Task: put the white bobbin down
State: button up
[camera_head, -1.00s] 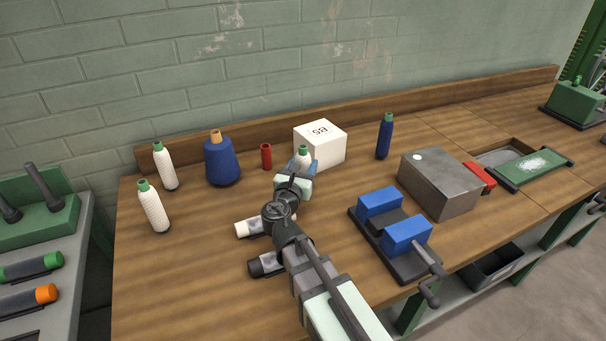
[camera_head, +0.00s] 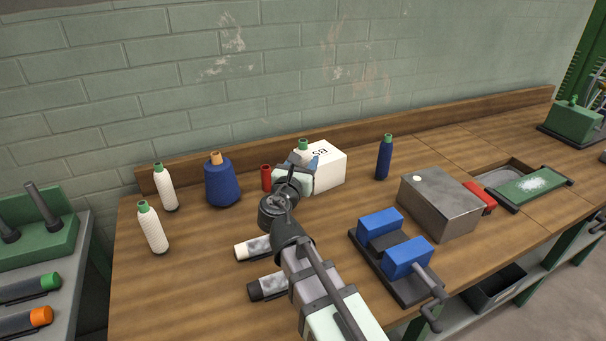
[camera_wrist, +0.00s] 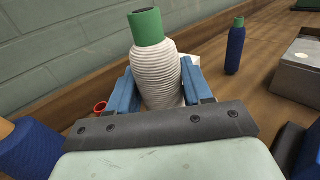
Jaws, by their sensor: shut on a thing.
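A white bobbin with a green top (camera_wrist: 157,75) stands upright between the blue fingers of my gripper (camera_wrist: 160,92) in the wrist view. My gripper is shut on it. In the head view the green top of the held bobbin (camera_head: 303,146) shows above my gripper (camera_head: 302,160), in front of the white box. The bobbin's lower end is hidden, so I cannot tell whether it touches the bench. Two other white bobbins with green tops stand at the left, one behind (camera_head: 166,188) and one nearer (camera_head: 152,229).
A white box (camera_head: 327,168) and a red tube (camera_head: 266,177) stand close to my gripper. A big blue cone (camera_head: 221,184) is left, a slim blue bobbin (camera_head: 384,158) right. A blue-jawed vise (camera_head: 407,258) and metal block (camera_head: 440,205) sit further right. Bench front left is clear.

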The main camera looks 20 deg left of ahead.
jog(key=shift+w+r, duration=0.1)
jog(key=shift+r, duration=0.55)
jog(key=w+d+r+m+h, duration=0.1)
jog(key=w+d+r, duration=0.1)
jog(key=w+r, duration=0.4)
jog(key=w+d+r+h, duration=0.15)
jog(key=w+r, duration=0.25)
jog(key=w, duration=0.5)
jog(key=w+a+r+n+y, duration=0.1)
jog(key=w+a+y, duration=0.2)
jog(key=a, duration=0.2)
notch_tip(320, 180, down, 9)
jog(key=shift+f+n, duration=0.15)
jog(key=shift+n, duration=0.15)
jog(key=shift+w+f, duration=0.1)
jog(key=o, duration=1.1)
